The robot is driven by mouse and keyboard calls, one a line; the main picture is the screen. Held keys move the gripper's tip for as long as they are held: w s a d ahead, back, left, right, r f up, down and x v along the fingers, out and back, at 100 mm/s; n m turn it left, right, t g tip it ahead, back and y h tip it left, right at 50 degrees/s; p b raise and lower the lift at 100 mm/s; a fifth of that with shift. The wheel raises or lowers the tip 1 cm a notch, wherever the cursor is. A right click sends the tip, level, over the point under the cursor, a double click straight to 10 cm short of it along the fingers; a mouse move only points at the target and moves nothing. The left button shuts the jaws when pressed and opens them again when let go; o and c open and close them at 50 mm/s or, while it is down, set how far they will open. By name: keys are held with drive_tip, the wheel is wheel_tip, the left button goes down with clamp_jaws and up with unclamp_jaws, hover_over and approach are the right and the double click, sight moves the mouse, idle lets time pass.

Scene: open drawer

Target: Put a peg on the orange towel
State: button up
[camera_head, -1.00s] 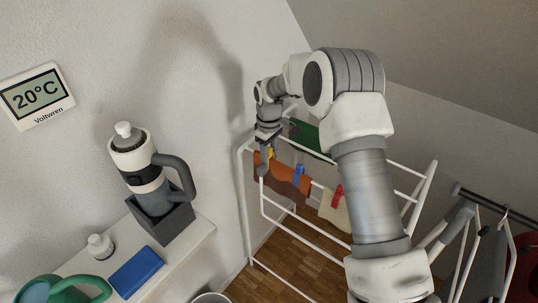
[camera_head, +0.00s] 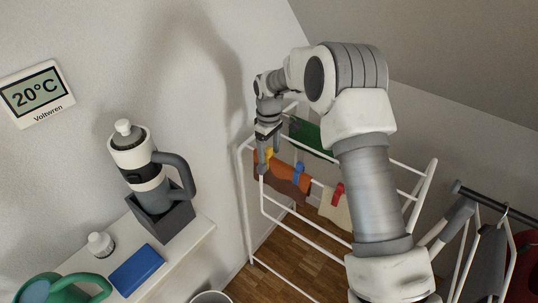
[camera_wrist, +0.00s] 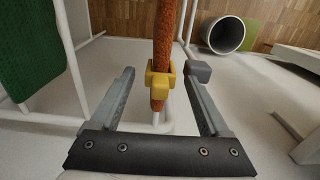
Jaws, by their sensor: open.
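The orange towel (camera_head: 291,184) hangs over a rail of the white drying rack, and in the wrist view it shows nearly edge-on (camera_wrist: 165,35). A yellow peg (camera_wrist: 160,80) sits around the towel's near end; it also shows in the head view (camera_head: 269,154), partly hidden by my gripper. A blue peg (camera_head: 299,172) is on the towel further right. My gripper (camera_wrist: 162,74) is open, with one finger on each side of the yellow peg and gaps on both sides. In the head view my gripper (camera_head: 263,166) is at the towel's left end.
The white rack (camera_head: 244,190) stands close to the wall. A green towel (camera_head: 310,136) hangs behind, and a cream cloth (camera_head: 333,208) with a red peg (camera_head: 338,190) hangs to the right. A shelf at left holds a bottle (camera_head: 140,165), a blue block (camera_head: 137,270) and a green watering can (camera_head: 62,290).

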wheel_tip(320, 180, up, 16)
drive_tip(key=p, duration=0.1)
drive_tip(key=s+d+r+m+t, duration=0.1)
drive_tip(key=s+d+r+m, duration=0.1)
drive_tip(key=s+d+r, duration=0.45)
drive_tip(key=s+d+r+m+t, duration=0.2)
drive_tip(key=s+d+r+m, duration=0.15)
drive_tip(key=s+r, duration=0.4)
drive_tip(key=s+d+f+m+t, duration=0.1)
drive_tip(key=s+d+m, duration=0.2)
drive_tip(key=s, duration=0.7)
drive_tip(key=s+d+f+m+t, duration=0.1)
drive_tip(key=s+d+f+m, duration=0.1)
drive_tip(key=s, duration=0.8)
drive_tip(key=shift+d+f+m+t, duration=0.3)
drive_tip(key=shift+d+m, duration=0.15)
drive_tip(key=shift+d, duration=0.85)
